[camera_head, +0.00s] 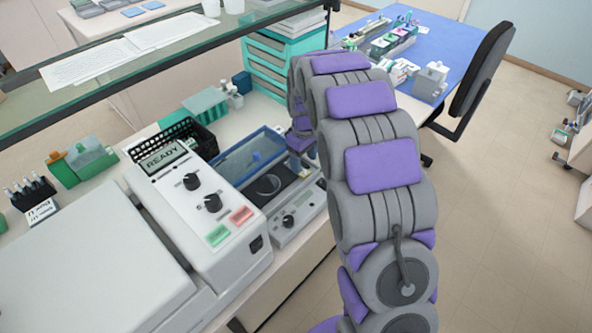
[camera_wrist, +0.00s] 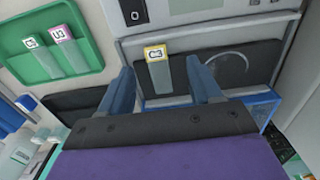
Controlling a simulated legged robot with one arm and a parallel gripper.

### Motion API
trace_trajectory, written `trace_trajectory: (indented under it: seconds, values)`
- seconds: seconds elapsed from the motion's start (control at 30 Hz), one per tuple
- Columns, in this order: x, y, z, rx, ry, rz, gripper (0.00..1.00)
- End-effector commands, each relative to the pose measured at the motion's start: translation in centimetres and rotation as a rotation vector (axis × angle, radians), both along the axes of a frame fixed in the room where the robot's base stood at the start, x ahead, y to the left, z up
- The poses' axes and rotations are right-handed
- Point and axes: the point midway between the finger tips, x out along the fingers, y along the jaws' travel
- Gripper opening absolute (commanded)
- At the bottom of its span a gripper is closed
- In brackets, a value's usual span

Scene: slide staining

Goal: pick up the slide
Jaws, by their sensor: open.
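A glass slide (camera_wrist: 155,54) with a yellow label, reading something like C3, shows in the wrist view against the dark plate (camera_wrist: 222,66) of a grey instrument. My gripper (camera_wrist: 160,66) is open. Its two blue-grey fingers are spread, one on each side of the slide in the picture. The fingers do not visibly press on it, and the gap in depth is hard to tell.
A green tray (camera_wrist: 75,75) holds two labelled slides at left in the wrist view. In the head view, a larger READY machine (camera_head: 205,203) and black basket (camera_head: 190,133) stand left of the instrument. A glass shelf (camera_head: 150,62) crosses above the bench.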

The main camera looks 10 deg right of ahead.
Motion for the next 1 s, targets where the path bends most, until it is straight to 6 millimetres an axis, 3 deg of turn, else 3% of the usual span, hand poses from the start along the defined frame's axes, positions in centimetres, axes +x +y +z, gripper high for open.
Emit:
trace_trajectory:
  seconds: [0.4,0.67,1.0]
  values:
    - [0.7,0.0,-4.8,0.000,0.003,0.000,0.64]
    - [0.8,0.0,-5.0,0.000,-0.001,0.000,0.64]
    - [0.8,0.0,-5.0,0.000,0.000,0.000,0.32]
